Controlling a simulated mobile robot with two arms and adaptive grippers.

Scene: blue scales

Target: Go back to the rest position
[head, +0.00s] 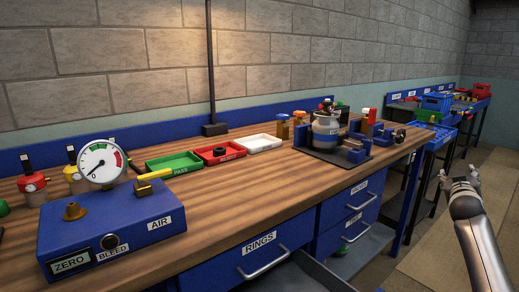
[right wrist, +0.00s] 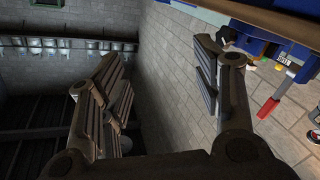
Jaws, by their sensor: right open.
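My right gripper (head: 460,180) is at the right of the head view, raised beside the right end of the wooden workbench (head: 225,195). It is clear of the bench and holds nothing. In the right wrist view its two fingers (right wrist: 165,90) stand wide apart with nothing between them, and the brick wall shows behind. My left gripper is not in the head view.
A blue gauge box (head: 130,228) stands at the bench's near left. Green (head: 174,162), red (head: 220,153) and white (head: 258,143) trays lie behind it. A vise-like fixture (head: 325,135) is further right. A drawer (head: 300,272) stands open. Floor (head: 425,235) is free at right.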

